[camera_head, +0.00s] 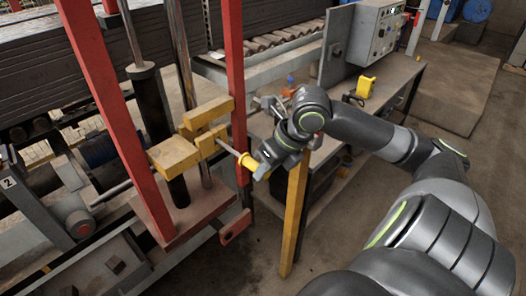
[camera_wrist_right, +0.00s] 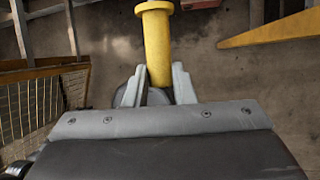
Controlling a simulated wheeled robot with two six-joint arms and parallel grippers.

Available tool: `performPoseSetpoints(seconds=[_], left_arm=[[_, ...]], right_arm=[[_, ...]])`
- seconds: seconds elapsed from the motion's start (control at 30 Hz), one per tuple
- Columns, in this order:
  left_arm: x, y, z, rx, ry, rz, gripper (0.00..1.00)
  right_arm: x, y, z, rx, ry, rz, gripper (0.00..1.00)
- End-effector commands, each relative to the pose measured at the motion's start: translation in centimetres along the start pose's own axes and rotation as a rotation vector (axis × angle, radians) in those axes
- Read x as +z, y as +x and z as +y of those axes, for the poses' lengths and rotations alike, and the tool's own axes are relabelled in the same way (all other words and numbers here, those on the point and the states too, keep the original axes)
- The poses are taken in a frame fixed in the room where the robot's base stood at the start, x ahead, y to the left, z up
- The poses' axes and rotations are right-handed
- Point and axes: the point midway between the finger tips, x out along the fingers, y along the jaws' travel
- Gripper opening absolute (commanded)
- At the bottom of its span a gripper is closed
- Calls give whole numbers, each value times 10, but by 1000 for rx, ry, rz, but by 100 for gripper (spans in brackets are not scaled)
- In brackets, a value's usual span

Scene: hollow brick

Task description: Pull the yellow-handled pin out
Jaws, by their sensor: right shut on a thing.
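The pin's yellow handle (camera_head: 247,162) shows in the head view, just right of the red upright's lower part. A thin grey rod runs from it up and left to the yellow bracket (camera_head: 206,142); the rod's far end is hidden there. In the right wrist view the yellow handle (camera_wrist_right: 156,40), with a wide flange at its far end, stands between my fingers. My right gripper (camera_head: 263,165) is shut on the handle's near end; its two fingers (camera_wrist_right: 157,88) press on either side of it. My left gripper is not in view.
Red uprights (camera_head: 232,70) of the machine stand close to the pin. A yellow post (camera_head: 293,210) stands just below my right wrist. A workbench (camera_head: 395,75) with a control box (camera_head: 378,30) and a yellow tool (camera_head: 366,87) lies behind my arm. The floor at the lower middle is clear.

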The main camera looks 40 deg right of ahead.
Motion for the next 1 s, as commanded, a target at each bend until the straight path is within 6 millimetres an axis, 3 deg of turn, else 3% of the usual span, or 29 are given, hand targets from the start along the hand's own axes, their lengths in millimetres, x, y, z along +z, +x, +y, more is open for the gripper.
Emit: performPoseSetpoints(seconds=[1.0], left_arm=[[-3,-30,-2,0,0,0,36]], right_arm=[[-37,-17,1,0,-2,3,0]])
